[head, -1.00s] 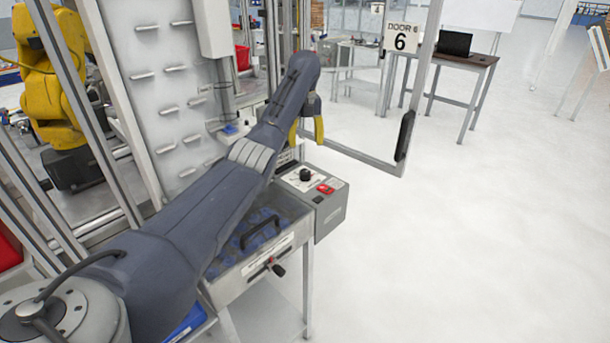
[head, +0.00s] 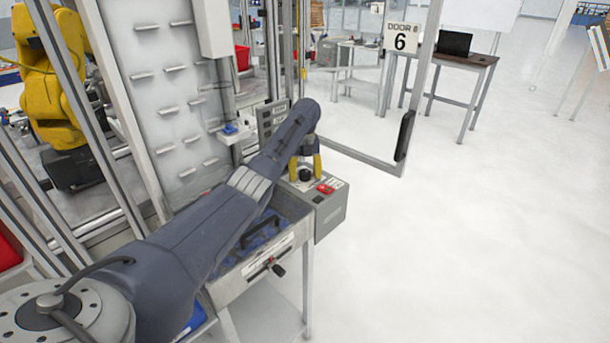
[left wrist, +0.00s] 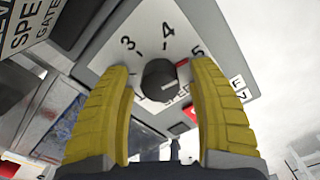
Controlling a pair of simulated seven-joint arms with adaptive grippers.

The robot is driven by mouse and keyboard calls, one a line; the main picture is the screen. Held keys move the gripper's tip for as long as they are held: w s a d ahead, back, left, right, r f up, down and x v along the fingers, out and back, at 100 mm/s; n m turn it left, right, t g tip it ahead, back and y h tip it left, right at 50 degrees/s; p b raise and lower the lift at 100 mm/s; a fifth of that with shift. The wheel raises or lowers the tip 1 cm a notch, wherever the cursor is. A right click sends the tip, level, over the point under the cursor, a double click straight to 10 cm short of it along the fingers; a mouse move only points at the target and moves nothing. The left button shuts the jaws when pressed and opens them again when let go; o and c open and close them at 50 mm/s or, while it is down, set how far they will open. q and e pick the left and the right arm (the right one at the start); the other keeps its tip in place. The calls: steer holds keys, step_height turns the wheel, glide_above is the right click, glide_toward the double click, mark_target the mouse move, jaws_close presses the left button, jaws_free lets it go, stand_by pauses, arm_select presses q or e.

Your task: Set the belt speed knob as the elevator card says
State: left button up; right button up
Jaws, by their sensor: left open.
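The black belt speed knob (head: 305,174) stands on top of the grey control box (head: 331,212). In the left wrist view the knob (left wrist: 160,79) sits on a white dial plate with 3, 4 and 5 readable. A red mark at its right edge points toward the 5. My left gripper (head: 304,168) is open, its yellow fingers on either side of the knob with gaps showing. A dark card (head: 271,122) with pale lines stands behind my arm. In the left wrist view a card (left wrist: 28,25) shows cut-off words, "SPE" and "GATE". Its setting is not readable.
A bin with blue parts and a black handle (head: 260,228) adjoins the box at left. Frame posts and a white panel (head: 170,90) stand behind.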

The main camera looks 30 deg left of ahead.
arm_select(q)
steer(key=shift+f, duration=0.1)
jaws_close()
stand_by(0.5)
